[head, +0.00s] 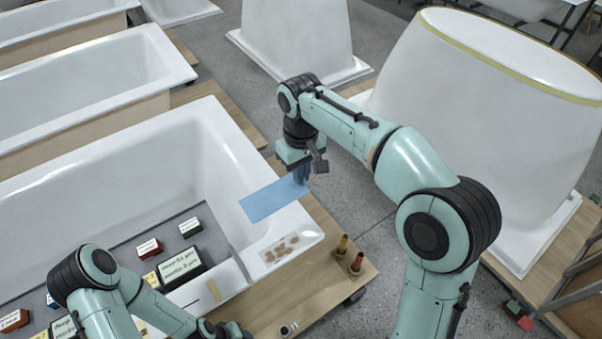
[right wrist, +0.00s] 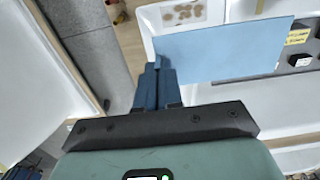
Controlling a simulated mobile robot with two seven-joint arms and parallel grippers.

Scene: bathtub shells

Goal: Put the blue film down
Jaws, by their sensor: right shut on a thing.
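The blue film (head: 273,199) is a flat light-blue rectangle. In the head view it is held above the right rim of the near white bathtub shell (head: 226,128). My right gripper (head: 302,175) is shut on one end of the film, and the rest sticks out to the left. In the right wrist view the film (right wrist: 225,52) extends to the right from the closed blue fingers (right wrist: 157,82). My left gripper (head: 222,330) is at the bottom edge of the head view, partly cut off, and its jaw state is unclear.
A grey board (head: 140,240) in the near shell holds several small labelled boxes. A pale tray with brown patches (head: 281,249) lies on the shell's corner. Two small handled tools (head: 356,263) stand on the wooden edge. A large white shell (head: 485,130) stands at right, with grey floor between.

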